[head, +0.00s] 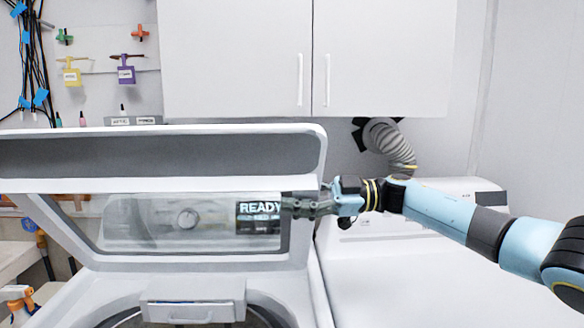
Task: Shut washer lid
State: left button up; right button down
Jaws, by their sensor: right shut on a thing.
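The washer lid (300,237) stands raised at the left of the head view, a white frame around a clear window. The white washer body (110,290) lies below it, and its top opening shows partly at the bottom edge. My right gripper (290,206) reaches in from the right and is shut on the right side of the lid's frame. Its fingers cover part of that edge, so the exact contact is hidden. My left gripper is not in view.
A lit display (261,210) reading READY shows through the lid window. A white machine (420,260) with a grey vent hose (390,145) stands at the right, under my right arm. White wall cabinets (240,60) hang above.

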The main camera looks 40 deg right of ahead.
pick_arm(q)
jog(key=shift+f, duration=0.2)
pick_arm(e)
jog(key=shift+s+a+f+n, duration=0.55)
jog(key=shift+s+a+f, duration=0.1)
jog(key=shift+s+f, duration=0.3)
jog(key=shift+s+a+f+n, duration=0.55)
jog(key=shift+s+a+f, duration=0.1)
jog(key=shift+s+f, duration=0.3)
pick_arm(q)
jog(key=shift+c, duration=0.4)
pick_arm(e)
jog(key=shift+r, duration=0.15)
